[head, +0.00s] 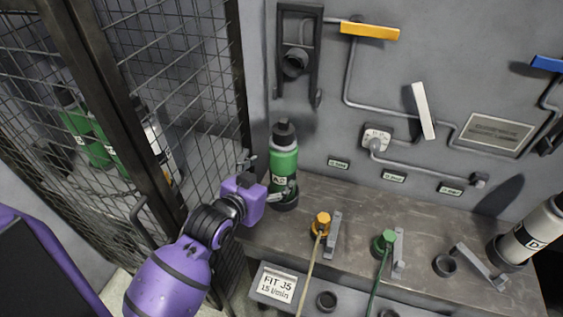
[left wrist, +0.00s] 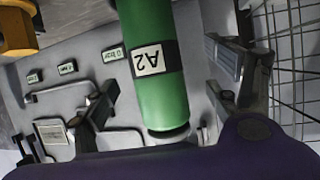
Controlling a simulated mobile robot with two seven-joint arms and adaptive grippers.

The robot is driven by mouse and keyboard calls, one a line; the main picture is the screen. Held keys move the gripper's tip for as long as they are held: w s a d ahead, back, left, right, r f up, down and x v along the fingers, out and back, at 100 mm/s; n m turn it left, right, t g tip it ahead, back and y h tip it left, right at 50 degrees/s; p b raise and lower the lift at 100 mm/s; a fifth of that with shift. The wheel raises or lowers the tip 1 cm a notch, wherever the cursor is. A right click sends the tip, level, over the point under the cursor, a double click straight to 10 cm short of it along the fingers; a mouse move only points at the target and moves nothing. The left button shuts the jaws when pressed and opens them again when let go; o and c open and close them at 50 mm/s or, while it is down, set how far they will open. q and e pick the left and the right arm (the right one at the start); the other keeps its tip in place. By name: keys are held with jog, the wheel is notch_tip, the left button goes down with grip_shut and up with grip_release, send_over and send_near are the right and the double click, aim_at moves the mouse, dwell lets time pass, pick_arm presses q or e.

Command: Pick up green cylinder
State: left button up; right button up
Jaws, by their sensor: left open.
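The green cylinder (head: 284,158) with a dark cap and a black band stands upright on the grey bench by the wall. In the left wrist view the green cylinder (left wrist: 160,95) shows its "A2" label and lies between my two fingers, with visible gaps on both sides. My left gripper (head: 266,178) is open at the cylinder's lower half, reaching in from the left. The left gripper (left wrist: 168,78) has one finger on each side of it. The cylinder's lower part is partly hidden by a finger in the head view. My right gripper is not in view.
A mesh cage (head: 190,90) with other green cylinders (head: 85,135) inside stands close on the left. An orange fitting (head: 321,223) and a green fitting (head: 384,242) with hoses sit on the bench. Pipes and valve handles line the wall.

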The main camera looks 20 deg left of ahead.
pick_arm(q)
jog(key=shift+w+d+f, duration=0.15)
jog(key=shift+w+d, duration=0.1)
jog(key=shift+w, duration=0.25)
jog(key=shift+w+d+f, duration=0.15)
jog(key=shift+w+d, duration=0.1)
jog(key=shift+w, duration=0.2)
jog(key=p+x, duration=0.1)
jog(key=x, duration=0.3)
jog(key=shift+w+d+f, duration=0.1)
jog(key=shift+w+f, duration=0.1)
jog(key=shift+w, duration=0.15)
jog(key=shift+s, duration=0.1)
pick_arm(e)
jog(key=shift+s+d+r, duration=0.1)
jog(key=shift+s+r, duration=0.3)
pick_arm(q)
jog(key=shift+c, duration=1.2)
jog(key=c, duration=1.7)
jog(key=shift+r, duration=0.25)
grip_shut()
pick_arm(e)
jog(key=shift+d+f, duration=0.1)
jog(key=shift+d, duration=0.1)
